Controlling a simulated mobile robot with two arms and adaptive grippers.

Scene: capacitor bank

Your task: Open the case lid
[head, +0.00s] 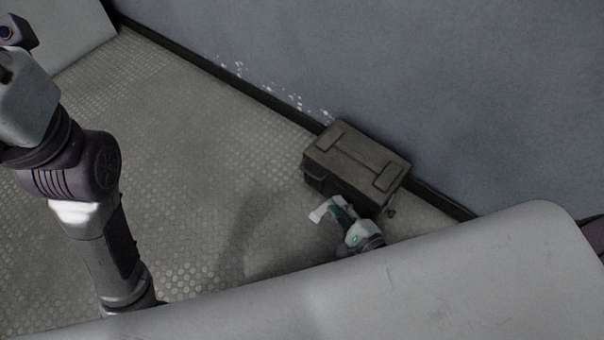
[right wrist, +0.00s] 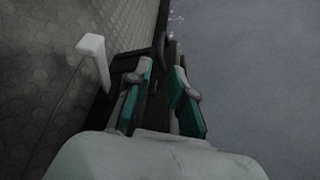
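The case (head: 352,160) is a dark grey-brown box on the floor against the wall, with two raised bands across its top. Its lid is down in the head view. My right gripper (head: 338,212), with teal pads, is low at the case's near side; I cannot tell whether it touches. In the right wrist view its two fingers (right wrist: 162,82) stand apart, with dark parts of the case (right wrist: 125,62) beyond and partly hidden by them. Nothing is clearly held between them. My left arm comes in at the left of the head view; its gripper is not visible.
The grey wall (head: 420,70) rises right behind the case, with a dark skirting at its foot. The textured floor (head: 190,130) left of the case is clear. A pale panel (head: 60,25) stands at the upper left. A small white angled piece (right wrist: 94,58) shows beside my right gripper.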

